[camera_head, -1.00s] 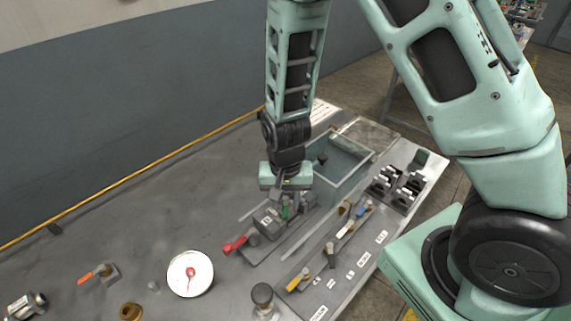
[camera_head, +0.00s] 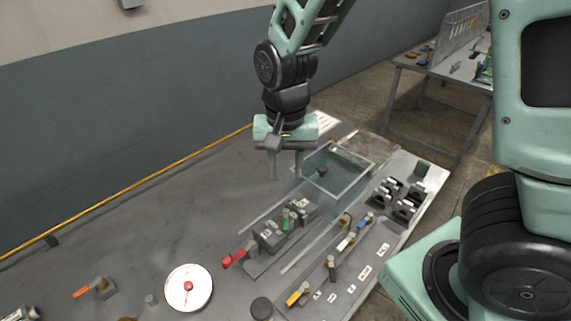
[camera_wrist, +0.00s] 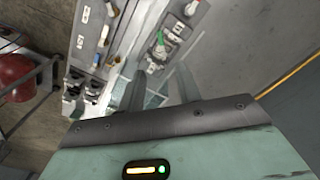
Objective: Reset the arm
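My gripper (camera_head: 286,172) hangs over the workbench, fingers down and visibly apart, with nothing between them. It is above and behind a dark block with a green lever (camera_head: 285,218), clear of it. In the wrist view my two fingers (camera_wrist: 160,88) also show apart and empty. The green lever shows beyond them in the wrist view (camera_wrist: 161,39). My arm is bent, with its upper links at the right and top of the head view.
A clear-walled box (camera_head: 350,172) stands right of my gripper. A red handle (camera_head: 233,259), a white round dial (camera_head: 188,288), and blue (camera_head: 364,221) and yellow (camera_head: 298,294) levers are on the bench. A second table (camera_head: 440,75) stands behind. The bench's left part is mostly clear.

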